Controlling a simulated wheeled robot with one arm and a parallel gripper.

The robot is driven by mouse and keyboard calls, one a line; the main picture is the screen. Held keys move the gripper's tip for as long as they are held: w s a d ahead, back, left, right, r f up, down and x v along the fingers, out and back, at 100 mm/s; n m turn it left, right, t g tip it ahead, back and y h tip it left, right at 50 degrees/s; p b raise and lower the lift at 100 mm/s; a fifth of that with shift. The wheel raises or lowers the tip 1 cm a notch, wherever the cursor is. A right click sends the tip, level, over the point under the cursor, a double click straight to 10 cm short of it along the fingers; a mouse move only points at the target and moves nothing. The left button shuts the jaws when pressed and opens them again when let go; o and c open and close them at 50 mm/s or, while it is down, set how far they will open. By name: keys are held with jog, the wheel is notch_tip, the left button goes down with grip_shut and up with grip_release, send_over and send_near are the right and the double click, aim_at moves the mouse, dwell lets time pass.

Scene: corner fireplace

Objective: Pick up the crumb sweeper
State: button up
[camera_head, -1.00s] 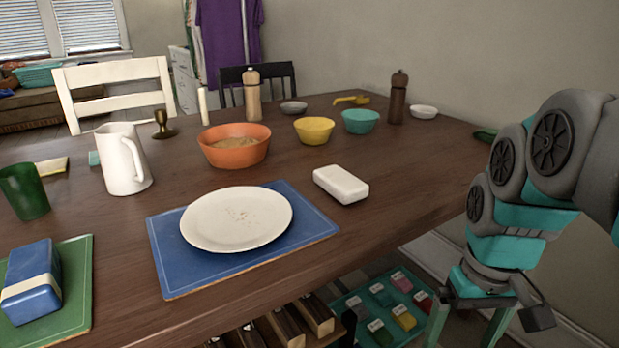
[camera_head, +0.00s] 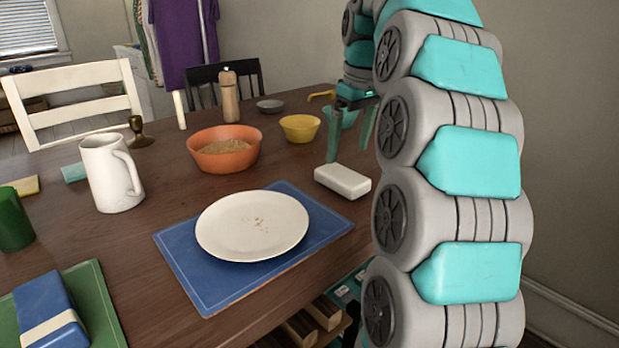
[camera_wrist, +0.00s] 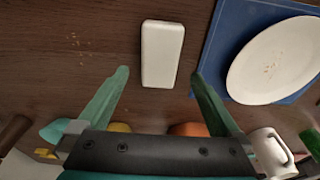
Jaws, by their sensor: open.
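The crumb sweeper appears to be the white rounded block (camera_head: 342,181) lying flat on the brown table, right of the blue placemat. It also shows in the wrist view (camera_wrist: 162,52), with its near end between the lines of the two fingers. My gripper (camera_head: 347,155) is open and empty, with its green fingers pointing down above the table, just behind the block. In the wrist view my gripper (camera_wrist: 159,76) has one finger to each side of the block's near end, with gaps on both sides. I cannot tell the exact height of the fingertips.
A white plate (camera_head: 252,226) with crumbs lies on the blue placemat (camera_head: 190,278) beside the block. An orange bowl (camera_head: 224,150), a yellow bowl (camera_head: 300,128) and a teal bowl (camera_head: 349,118), partly hidden by my gripper, stand behind. A white pitcher (camera_head: 108,175) stands left.

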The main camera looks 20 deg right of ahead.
aim_at(343, 174)
jog(key=shift+w, duration=0.2)
jog(key=shift+f, duration=0.2)
jog(key=shift+w+a+f, duration=0.1)
jog(key=shift+w+f, duration=0.1)
jog(key=shift+f, duration=1.65)
jog(key=shift+w+a+f, duration=0.1)
jog(key=shift+w+f, duration=0.1)
jog(key=shift+f, duration=1.6)
jog(key=c, duration=1.5)
jog(key=shift+c, duration=0.2)
jog(key=shift+r, duration=0.1)
